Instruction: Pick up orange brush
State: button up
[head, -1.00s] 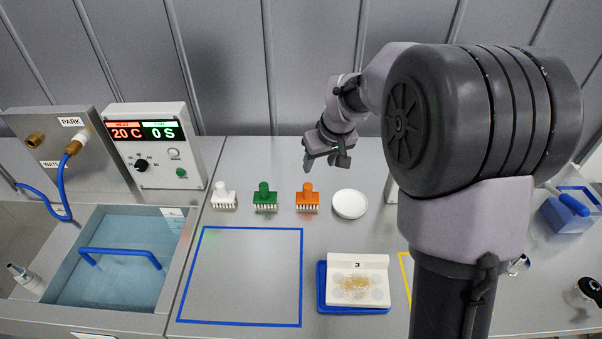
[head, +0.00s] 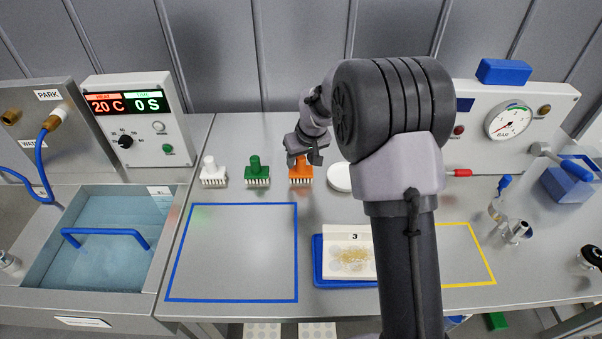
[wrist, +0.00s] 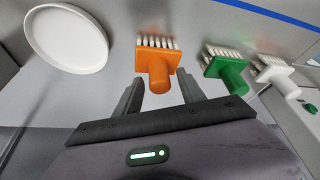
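The orange brush (head: 301,173) stands on the counter with its bristles down, at the right end of a row of brushes. In the wrist view the orange brush (wrist: 155,66) lies just ahead of my gripper, its round handle pointing toward the space between the fingers. My gripper (head: 303,157) is at the brush's handle in the head view and partly covers it. In the wrist view my gripper (wrist: 160,92) is open, with a finger on each side of the handle end. I cannot tell whether either finger touches it.
A green brush (head: 257,171) and a white brush (head: 212,172) stand to the left. A white round dish (head: 338,178) is close on the right. A blue-outlined square (head: 230,300) of bare counter lies in front. A blue tray (head: 318,265) holds a white block marked 3.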

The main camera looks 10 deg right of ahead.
grip_shut()
dwell(1.2)
